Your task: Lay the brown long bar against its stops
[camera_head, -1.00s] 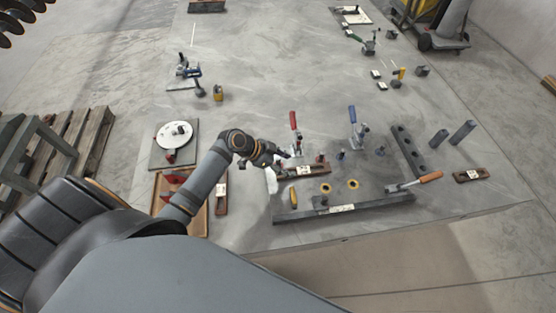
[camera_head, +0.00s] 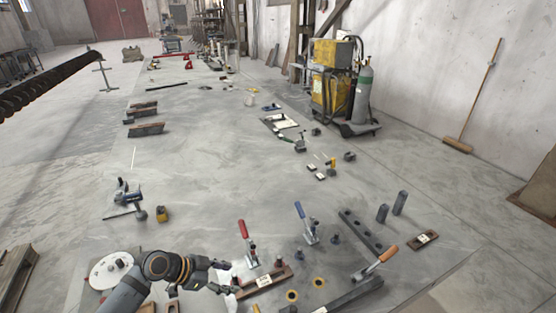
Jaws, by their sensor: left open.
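A brown bar with a white label (camera_head: 264,282) lies on the grey table near the red-handled toggle clamp (camera_head: 248,246). Another short brown piece with a white label (camera_head: 423,240) lies at the right; I cannot tell for sure which is the task's long bar. A dark bar with holes (camera_head: 361,232) and a long dark bar (camera_head: 356,295) at the front look like stops. My left gripper (camera_head: 222,276) is open, just left of the labelled bar's left end; its fingertips are small, and contact is unclear. My right gripper is not in view.
A blue-handled clamp (camera_head: 308,228), an orange-handled tool (camera_head: 376,263) and two dark posts (camera_head: 391,208) stand or lie around the bars. Yellow rings (camera_head: 292,295) lie in front. A round white plate (camera_head: 111,270) is at left.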

